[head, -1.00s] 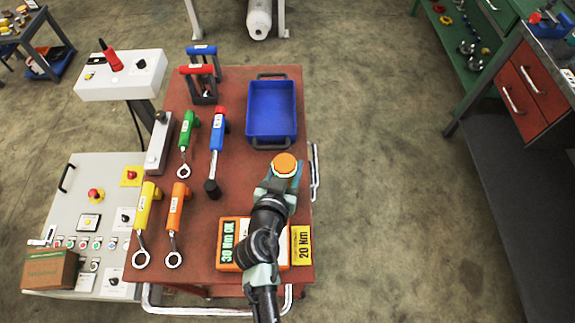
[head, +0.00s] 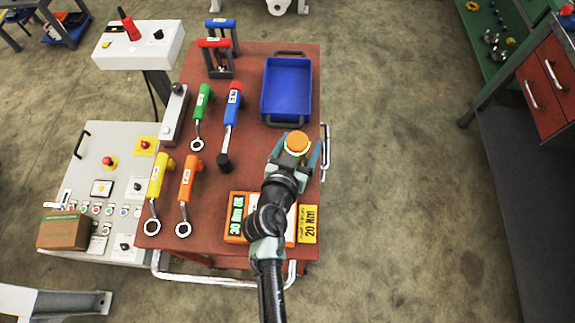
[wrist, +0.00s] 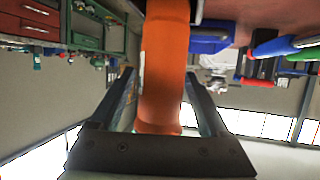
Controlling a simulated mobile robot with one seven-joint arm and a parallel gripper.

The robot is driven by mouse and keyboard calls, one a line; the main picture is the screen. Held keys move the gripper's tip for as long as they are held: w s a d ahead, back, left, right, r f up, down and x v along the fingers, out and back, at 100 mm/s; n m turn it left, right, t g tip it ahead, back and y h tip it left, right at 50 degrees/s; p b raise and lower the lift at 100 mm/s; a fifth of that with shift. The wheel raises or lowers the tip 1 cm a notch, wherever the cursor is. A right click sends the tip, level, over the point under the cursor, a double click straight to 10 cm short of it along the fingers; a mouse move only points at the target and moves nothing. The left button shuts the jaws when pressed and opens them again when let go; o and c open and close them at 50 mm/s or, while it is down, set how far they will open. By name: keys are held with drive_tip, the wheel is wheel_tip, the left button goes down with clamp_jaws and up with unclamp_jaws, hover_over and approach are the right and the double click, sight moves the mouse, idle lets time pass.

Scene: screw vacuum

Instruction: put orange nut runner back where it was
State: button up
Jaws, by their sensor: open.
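The orange nut runner (head: 297,142) shows in the head view as a round orange top near the table's right side, below the blue tray. In the wrist view its orange body (wrist: 165,75) runs lengthwise between the two fingers. My gripper (head: 298,152) is open around it, with a finger on each side. The wrist view shows gaps between the body and both fingers (wrist: 163,105). Its lower end is hidden by my gripper and arm in the head view, so I cannot tell what it rests on.
A blue tray (head: 287,88) lies just above. Yellow (head: 158,178), orange (head: 187,178), green (head: 201,103) and blue (head: 232,105) handled tools lie left on the red-brown table (head: 255,160). An orange box with a green display (head: 236,215) and a yellow 20 Nm sign (head: 308,224) are near the front.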

drive_tip(key=b+v, duration=0.2)
drive_tip(key=v, duration=0.9)
drive_tip(key=w+r+t+y, duration=0.1)
drive_tip(key=w+r+t, duration=0.3)
drive_tip(key=r, duration=0.9)
drive_tip(key=w+r+t, duration=0.2)
drive_tip(key=w+r, duration=0.4)
drive_tip(key=r, duration=0.8)
drive_tip(key=s+r+n+t+y, duration=0.1)
drive_tip(key=s+r+t, duration=0.1)
drive_tip(key=r, duration=0.8)
drive_tip(key=s+d+r+n+t, duration=0.1)
drive_tip(key=s+r+t, duration=0.2)
drive_tip(key=r, duration=0.8)
drive_tip(key=s+d+r+n+t+y, duration=0.1)
drive_tip(key=s+r+t, duration=0.2)
drive_tip(key=r, duration=0.7)
drive_tip(key=shift+s+r+y, duration=0.25)
drive_tip(key=shift+s+y, duration=0.05)
drive_tip(key=shift+s, duration=0.7)
